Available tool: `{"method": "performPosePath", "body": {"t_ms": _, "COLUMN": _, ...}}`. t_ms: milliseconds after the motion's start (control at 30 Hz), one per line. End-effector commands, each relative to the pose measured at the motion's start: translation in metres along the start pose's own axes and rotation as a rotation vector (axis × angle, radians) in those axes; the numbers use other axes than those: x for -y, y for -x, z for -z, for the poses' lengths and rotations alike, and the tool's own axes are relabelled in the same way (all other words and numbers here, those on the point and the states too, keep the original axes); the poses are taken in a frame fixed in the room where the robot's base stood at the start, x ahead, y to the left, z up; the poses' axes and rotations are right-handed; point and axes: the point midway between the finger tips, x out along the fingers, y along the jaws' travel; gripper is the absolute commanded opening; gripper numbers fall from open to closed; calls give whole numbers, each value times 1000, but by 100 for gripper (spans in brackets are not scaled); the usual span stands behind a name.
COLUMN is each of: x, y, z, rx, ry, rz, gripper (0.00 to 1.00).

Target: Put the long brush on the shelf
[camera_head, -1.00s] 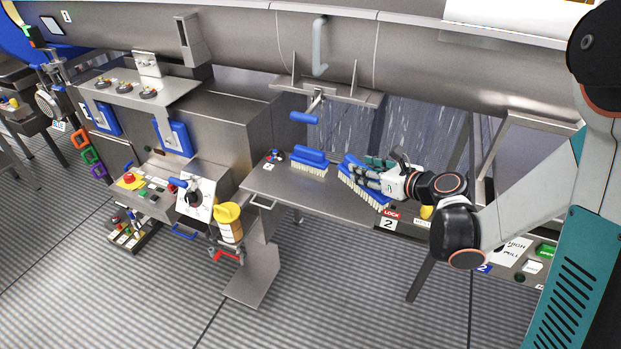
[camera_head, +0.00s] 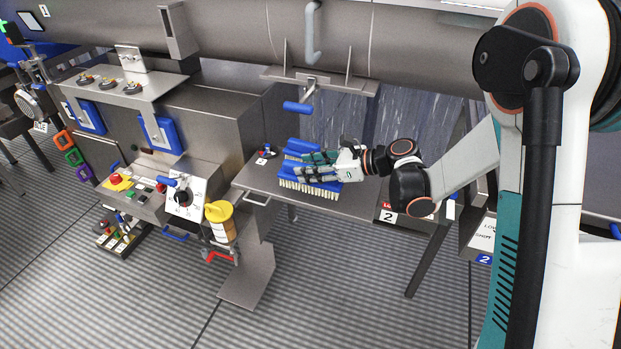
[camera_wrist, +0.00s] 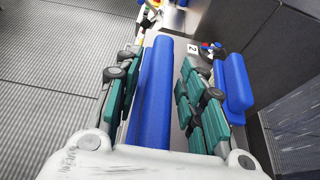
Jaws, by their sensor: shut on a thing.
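My gripper (camera_head: 318,168) is shut on the long blue brush (camera_head: 312,184), which has white bristles facing down. In the wrist view the blue back of the long brush (camera_wrist: 152,105) lies between the green-padded fingers of my gripper (camera_wrist: 161,62). The brush is over the steel table; I cannot tell whether its bristles touch it. A shorter blue brush (camera_head: 298,146) is close behind it, partly hidden by my gripper, and shows at the right in the wrist view (camera_wrist: 235,85). I cannot tell for sure which surface is the shelf.
The steel table (camera_head: 352,208) has bare room to the right and front. Small coloured parts (camera_head: 266,153) lie at its left end. A blue-handled lever (camera_head: 298,107) hangs above the back. A yellow-lidded container (camera_head: 220,220) and a control panel (camera_head: 150,190) stand left. A steel ledge (camera_head: 120,98) carries black knobs.

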Motion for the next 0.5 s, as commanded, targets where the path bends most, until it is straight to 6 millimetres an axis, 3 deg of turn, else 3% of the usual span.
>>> {"method": "performPosePath", "body": {"t_ms": 167, "x": 0, "y": -10, "z": 24, "rx": 0, "ry": 0, "rz": 1, "gripper": 12}}
{"method": "performPosePath", "body": {"t_ms": 500, "x": 0, "y": -11, "z": 26, "rx": 0, "ry": 0, "rz": 1, "gripper": 12}}
